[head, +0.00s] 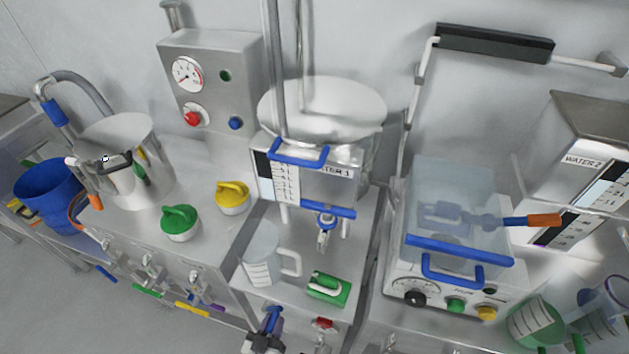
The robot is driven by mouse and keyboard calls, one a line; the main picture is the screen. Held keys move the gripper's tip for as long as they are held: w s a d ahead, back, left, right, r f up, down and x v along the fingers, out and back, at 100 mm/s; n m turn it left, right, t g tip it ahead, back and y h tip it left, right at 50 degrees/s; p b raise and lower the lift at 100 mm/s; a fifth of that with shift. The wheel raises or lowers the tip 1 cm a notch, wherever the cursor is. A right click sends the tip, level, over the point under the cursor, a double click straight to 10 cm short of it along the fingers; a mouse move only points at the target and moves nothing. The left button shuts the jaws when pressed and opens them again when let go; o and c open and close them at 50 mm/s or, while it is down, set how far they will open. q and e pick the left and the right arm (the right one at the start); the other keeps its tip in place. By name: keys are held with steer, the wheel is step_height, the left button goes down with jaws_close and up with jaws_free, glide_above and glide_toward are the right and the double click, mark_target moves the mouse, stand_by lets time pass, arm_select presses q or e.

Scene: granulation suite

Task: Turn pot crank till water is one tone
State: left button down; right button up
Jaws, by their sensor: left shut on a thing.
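A steel pot (158,185) stands at the left of the bench. My right gripper is not in view.
A clear box (455,180) at the right holds a shaft with an orange end (543,220). A blue bucket (45,190) is far left.

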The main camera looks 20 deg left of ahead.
arm_select(q)
steer(key=shift+w+r, duration=0.1)
steer(key=shift+r, duration=0.35)
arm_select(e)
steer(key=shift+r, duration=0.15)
arm_select(q)
steer(key=c, duration=1.3)
jaws_free()
steer(key=shift+o, duration=1.4)
steer(key=shift+d+f, duration=0.15)
steer(key=shift+d, duration=0.05)
steer(key=shift+o, duration=0.7)
steer(key=shift+a+f, duration=0.1)
steer(key=shift+a, duration=0.1)
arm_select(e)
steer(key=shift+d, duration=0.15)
